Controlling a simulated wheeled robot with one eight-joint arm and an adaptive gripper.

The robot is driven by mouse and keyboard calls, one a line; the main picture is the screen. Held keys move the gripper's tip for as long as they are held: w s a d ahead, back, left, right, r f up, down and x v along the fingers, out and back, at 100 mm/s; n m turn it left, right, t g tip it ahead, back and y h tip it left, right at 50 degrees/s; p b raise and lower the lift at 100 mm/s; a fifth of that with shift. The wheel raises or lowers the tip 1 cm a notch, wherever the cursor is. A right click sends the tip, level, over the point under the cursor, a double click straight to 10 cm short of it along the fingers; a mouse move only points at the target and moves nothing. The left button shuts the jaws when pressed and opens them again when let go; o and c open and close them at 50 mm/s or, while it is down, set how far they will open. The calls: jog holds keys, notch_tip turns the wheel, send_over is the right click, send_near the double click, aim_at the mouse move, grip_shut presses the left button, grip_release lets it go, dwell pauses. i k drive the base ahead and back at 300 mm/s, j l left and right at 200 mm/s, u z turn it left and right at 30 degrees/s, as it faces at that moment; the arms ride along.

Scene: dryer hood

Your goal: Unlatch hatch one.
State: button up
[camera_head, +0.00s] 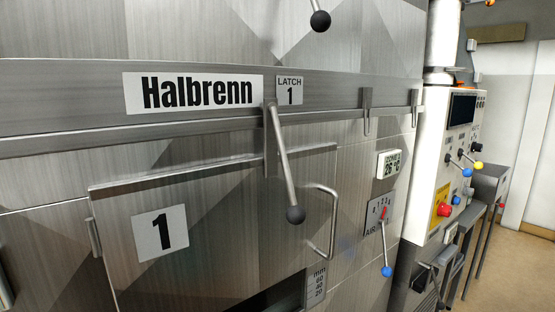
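Hatch one is a brushed-metal panel (225,205) with a white plate marked "1" (160,233). A bent metal handle (333,225) is at its right edge. The latch lever (282,155) is a metal rod that pivots on the rail beside the "LATCH 1" label (289,90). The rod and knob overlap the hatch's upper right part. The hatch looks flush or nearly so; I cannot tell whether it is latched. My gripper is not in view.
A metal rail (60,95) with a "Halbrenn" sign (194,92) runs above the hatch. Another black knob (320,21) hangs above. Open floor shows far right.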

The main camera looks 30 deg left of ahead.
aim_at(296, 214)
jog(key=u, duration=1.85)
